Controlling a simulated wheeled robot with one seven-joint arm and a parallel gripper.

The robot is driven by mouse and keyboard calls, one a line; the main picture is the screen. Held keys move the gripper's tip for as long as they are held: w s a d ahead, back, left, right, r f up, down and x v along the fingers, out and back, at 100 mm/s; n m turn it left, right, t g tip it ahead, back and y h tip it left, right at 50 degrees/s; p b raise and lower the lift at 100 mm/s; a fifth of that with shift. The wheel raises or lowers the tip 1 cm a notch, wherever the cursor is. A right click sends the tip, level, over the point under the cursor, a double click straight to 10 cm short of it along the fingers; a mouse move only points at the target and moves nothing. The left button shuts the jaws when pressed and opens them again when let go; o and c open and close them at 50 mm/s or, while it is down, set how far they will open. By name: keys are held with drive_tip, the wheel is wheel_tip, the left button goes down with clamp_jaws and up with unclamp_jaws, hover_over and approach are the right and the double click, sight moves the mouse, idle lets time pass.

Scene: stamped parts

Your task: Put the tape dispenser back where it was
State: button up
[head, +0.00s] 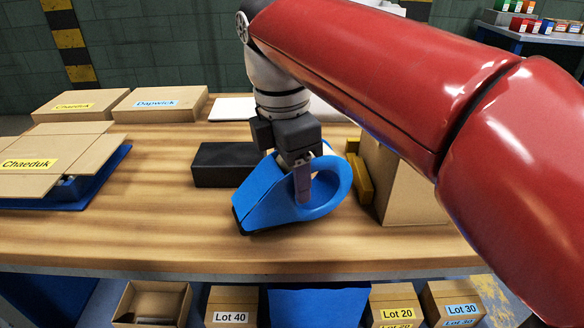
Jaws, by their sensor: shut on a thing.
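The blue tape dispenser (262,196) is in the middle of the head view, over the wooden table (120,235), with its round ring to the right and its narrower end to the left. My gripper (303,188) points down and is shut on the dispenser at the ring. One finger shows in front of the ring; the other is hidden. I cannot tell whether the dispenser touches the table or hangs just above it.
A black box (222,164) stands just behind the dispenser. A cardboard box (398,185) and a yellow object (359,178) stand to the right. A "Chaeduk" box (35,152) lies on a blue tray (105,180) at left. The front left table area is clear.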

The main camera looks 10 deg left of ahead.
drive_tip(key=shift+f+b, duration=0.4)
drive_tip(key=shift+f, duration=0.2)
drive_tip(key=o, duration=1.1)
drive_tip(key=shift+c, duration=0.2)
